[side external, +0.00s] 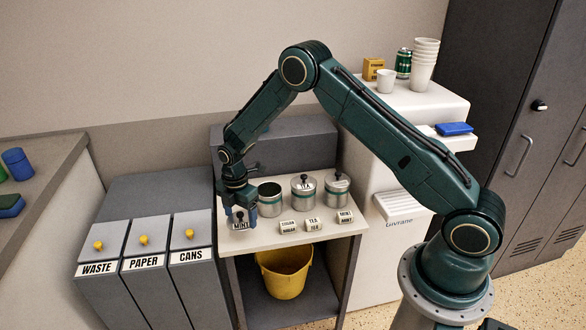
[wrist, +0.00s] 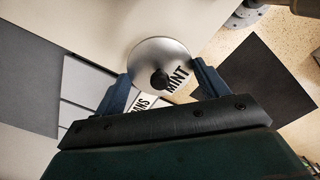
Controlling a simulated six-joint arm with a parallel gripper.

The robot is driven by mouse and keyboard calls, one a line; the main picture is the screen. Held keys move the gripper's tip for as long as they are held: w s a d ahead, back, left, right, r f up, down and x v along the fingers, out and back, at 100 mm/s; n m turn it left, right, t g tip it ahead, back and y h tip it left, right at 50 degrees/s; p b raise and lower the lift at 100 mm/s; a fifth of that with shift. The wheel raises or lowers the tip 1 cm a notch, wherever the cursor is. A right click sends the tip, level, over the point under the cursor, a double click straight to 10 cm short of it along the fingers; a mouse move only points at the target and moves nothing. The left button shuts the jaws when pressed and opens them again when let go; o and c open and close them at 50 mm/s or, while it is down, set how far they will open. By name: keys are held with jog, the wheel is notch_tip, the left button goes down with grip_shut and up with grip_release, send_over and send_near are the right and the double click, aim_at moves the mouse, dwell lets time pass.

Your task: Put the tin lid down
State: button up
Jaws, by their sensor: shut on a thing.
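My gripper (side external: 240,219) is shut on a round silver tin lid, low over the left end of the pale shelf top (side external: 335,233). In the wrist view the lid (wrist: 150,52) lies between the two blue fingers, with a dark knob near its middle and the word MINT by its edge. I cannot tell whether the lid touches the shelf top. An open tin (side external: 270,208) with a dark inside stands just right of my gripper. A lidded tin marked TEA (side external: 303,198) and another lidded tin (side external: 336,194) stand further right.
Small name cards, SUGAR (side external: 288,227), TEA (side external: 313,225) and MINT (side external: 345,217), stand before the tins. Waste, paper and cans bins (side external: 145,245) stand left. A yellow bucket (side external: 284,272) sits below. A white dispenser (side external: 400,165) stands right, with cups on top.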

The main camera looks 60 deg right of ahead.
aim_at(240, 217)
jog(key=shift+f, duration=2.1)
jog(key=shift+f, duration=0.15)
jog(key=o, duration=0.9)
jog(key=shift+o, duration=0.2)
notch_tip(240, 217, up, 12)
jog(key=shift+f, duration=0.1)
jog(key=shift+r, duration=0.25)
